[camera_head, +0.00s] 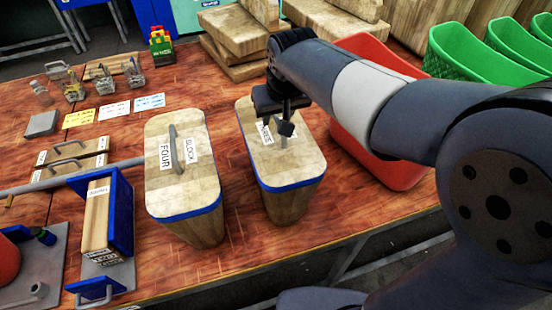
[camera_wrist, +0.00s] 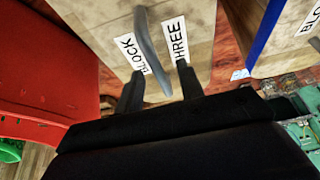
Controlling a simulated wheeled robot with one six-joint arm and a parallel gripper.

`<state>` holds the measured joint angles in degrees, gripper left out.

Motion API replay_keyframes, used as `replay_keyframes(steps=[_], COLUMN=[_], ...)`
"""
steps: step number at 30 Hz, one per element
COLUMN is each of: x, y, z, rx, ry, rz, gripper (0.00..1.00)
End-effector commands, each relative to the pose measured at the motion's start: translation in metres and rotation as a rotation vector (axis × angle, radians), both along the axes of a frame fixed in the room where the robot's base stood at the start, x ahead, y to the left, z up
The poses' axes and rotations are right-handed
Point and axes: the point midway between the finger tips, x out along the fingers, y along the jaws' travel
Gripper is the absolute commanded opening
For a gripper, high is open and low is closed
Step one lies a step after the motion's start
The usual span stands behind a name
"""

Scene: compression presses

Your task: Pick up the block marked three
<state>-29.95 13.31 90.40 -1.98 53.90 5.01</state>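The block marked three (camera_head: 310,165) is a wooden block with a blue edge band, standing on the table right of the block marked four. In the wrist view its top (camera_wrist: 195,20) shows the labels BLOCK and THREE on either side of a grey handle (camera_wrist: 148,45). My gripper (camera_head: 285,130) is over this block's top and hides part of its handle and label in the head view. In the wrist view my gripper (camera_wrist: 160,84) has its fingers apart, one on each side of the handle, with visible gaps. I cannot tell how far down they reach.
The block marked four (camera_head: 190,195) stands close on the left. A red bin (camera_head: 400,175) is close on the right, with green bins (camera_head: 465,60) behind. A blue-sided press (camera_head: 120,215) is at the left. Wooden boards (camera_head: 235,30) lie at the back.

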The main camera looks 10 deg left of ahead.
Motion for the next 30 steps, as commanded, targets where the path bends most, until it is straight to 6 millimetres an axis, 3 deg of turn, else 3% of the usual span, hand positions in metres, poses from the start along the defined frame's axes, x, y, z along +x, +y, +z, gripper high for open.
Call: replay_keyframes(steps=[6,27,30], x=[0.007,0.008,0.007], y=[0.004,0.004,0.004], z=[-0.019,-0.024,-0.024], rx=[0.000,0.000,0.000], ry=[0.000,-0.001,-0.001], rz=[0.000,0.000,0.000], gripper=[0.36,0.36,0.29])
